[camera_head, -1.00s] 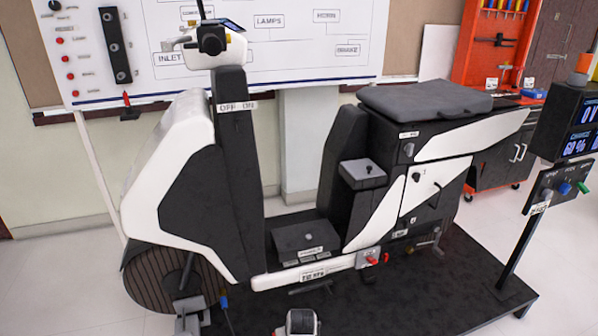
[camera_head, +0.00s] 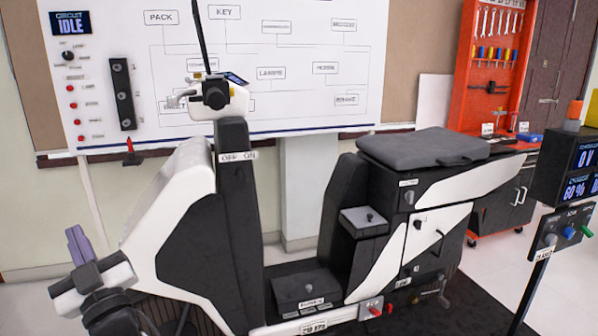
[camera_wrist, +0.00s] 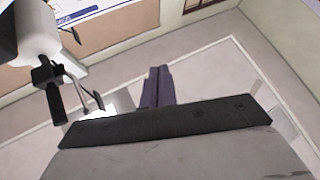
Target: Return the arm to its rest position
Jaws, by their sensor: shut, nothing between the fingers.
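My gripper (camera_head: 78,243) is at the lower left of the head view, in front of the scooter's white front panel and apart from it as far as the picture shows. Its two purple-grey fingers are together, point upward, and hold nothing. In the wrist view the closed fingers (camera_wrist: 157,88) stand beyond the dark edge of my gripper's body, over pale floor. Part of my arm shows at the lower left of the head view and hides the front wheel area.
The black and white scooter rig (camera_head: 235,190) fills the middle, with a raised seat pad (camera_head: 425,145). A wall board (camera_head: 270,60) stands behind it. A display post (camera_head: 575,180) is at right, near an orange tool cabinet (camera_head: 487,65). A handlebar part (camera_wrist: 45,75) shows in the wrist view.

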